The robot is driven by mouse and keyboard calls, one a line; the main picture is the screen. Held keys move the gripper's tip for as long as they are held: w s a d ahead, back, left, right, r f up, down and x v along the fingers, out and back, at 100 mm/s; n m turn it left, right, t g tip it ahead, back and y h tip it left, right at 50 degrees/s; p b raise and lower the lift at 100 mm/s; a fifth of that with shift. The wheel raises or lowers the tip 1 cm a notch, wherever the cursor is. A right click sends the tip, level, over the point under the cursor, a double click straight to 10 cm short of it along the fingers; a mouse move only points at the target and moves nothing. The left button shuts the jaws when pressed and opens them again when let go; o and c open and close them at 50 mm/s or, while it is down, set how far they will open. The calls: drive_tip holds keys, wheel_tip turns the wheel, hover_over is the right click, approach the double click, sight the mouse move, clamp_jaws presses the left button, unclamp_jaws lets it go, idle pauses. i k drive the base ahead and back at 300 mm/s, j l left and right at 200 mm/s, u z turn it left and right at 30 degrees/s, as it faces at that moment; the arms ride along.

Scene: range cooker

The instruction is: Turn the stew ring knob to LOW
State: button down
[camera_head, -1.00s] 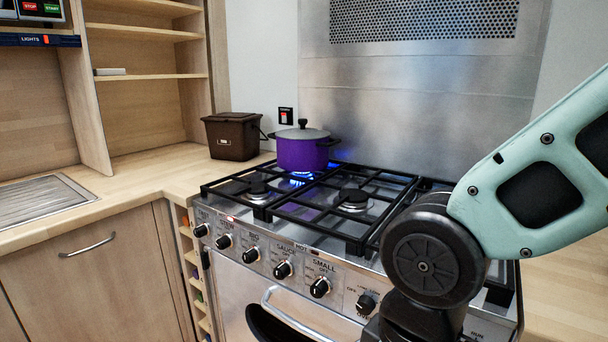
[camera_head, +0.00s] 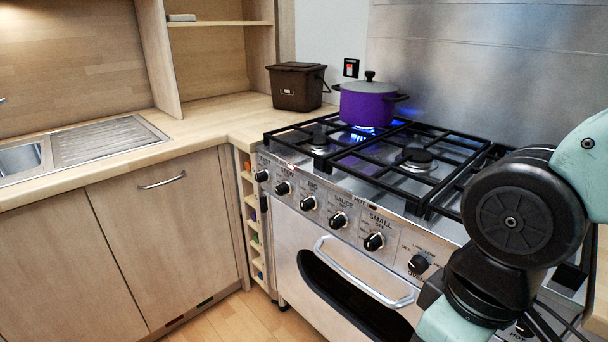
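The stew ring knob (camera_head: 283,188) is the black knob second from the left on the cooker's steel front panel (camera_head: 355,226). Its pointer setting is too small to read. A purple pot (camera_head: 368,107) with a grey lid stands on the back left part of the hob, with a blue flame (camera_head: 363,129) under it. My arm comes in from the right, in front of the cooker's right end. My gripper is outside the picture, so its state and distance from the knob do not show.
Other black knobs, including the small ring knob (camera_head: 373,241), line the panel. The oven door handle (camera_head: 360,278) sticks out below. A brown bin (camera_head: 297,87) stands on the worktop (camera_head: 215,118) left of the hob. The floor (camera_head: 240,320) in front of the left cupboards is clear.

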sight(286, 188)
drive_tip(key=i+j+u, duration=0.7)
drive_tip(key=u, duration=0.15)
